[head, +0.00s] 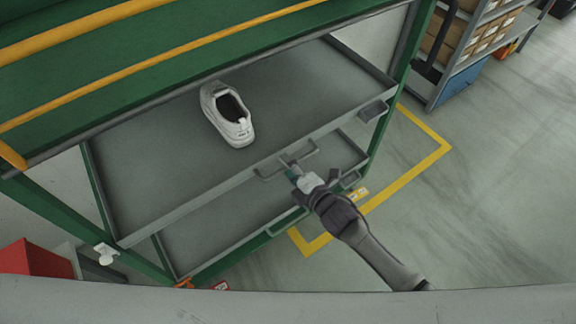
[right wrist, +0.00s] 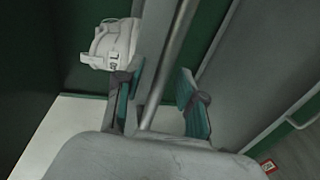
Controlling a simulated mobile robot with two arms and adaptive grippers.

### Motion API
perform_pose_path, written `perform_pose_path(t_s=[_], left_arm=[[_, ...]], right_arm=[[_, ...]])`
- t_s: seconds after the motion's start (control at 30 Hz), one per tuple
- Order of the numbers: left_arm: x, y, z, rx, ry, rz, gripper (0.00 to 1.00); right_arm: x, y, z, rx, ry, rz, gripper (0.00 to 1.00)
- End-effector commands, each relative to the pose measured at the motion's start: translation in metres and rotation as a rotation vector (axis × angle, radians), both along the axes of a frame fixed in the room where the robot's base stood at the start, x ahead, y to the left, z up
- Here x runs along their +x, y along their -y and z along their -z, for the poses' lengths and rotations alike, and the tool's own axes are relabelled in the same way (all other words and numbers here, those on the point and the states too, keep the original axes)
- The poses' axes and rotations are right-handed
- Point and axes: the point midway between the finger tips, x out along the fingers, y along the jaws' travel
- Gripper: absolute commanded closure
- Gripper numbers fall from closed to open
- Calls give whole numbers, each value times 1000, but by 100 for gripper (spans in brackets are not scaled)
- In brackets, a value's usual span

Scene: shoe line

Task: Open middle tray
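The tray (head: 150,165) at middle height of the green rack is grey and holds one white shoe (head: 232,120). A thin bar handle (head: 300,152) sits on its front edge. My right gripper (head: 290,166) is at this handle. In the right wrist view the two teal-padded fingers of the right gripper (right wrist: 160,92) stand apart, with the grey handle bar (right wrist: 172,62) running between them. The fingers do not look closed on the bar. The shoe also shows in the right wrist view (right wrist: 110,45), behind the left finger. My left gripper is not in view.
A lower grey tray (head: 215,232) lies below. A grey shelf with boxes (head: 465,40) and a blue bin (head: 465,78) stand at the upper right. A red object (head: 35,260) is at the lower left. The floor at right is clear, with yellow lines (head: 425,130).

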Motion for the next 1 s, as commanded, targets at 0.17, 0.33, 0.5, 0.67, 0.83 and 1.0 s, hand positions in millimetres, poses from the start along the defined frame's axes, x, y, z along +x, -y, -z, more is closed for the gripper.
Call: perform_pose_path(t_s=[0.17,0.33,0.5,0.67,0.83,1.0], left_arm=[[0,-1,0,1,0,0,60],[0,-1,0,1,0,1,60],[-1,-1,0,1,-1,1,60],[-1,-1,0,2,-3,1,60],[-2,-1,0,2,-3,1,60],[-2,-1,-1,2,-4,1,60]], right_arm=[[2,-1,1,0,0,0,61],[2,-1,1,0,0,0,67],[2,-1,1,-1,-1,0,96],[2,-1,1,-1,-1,0,100],[2,-1,1,-1,-1,0,100],[-1,1,1,-1,-2,0,100]])
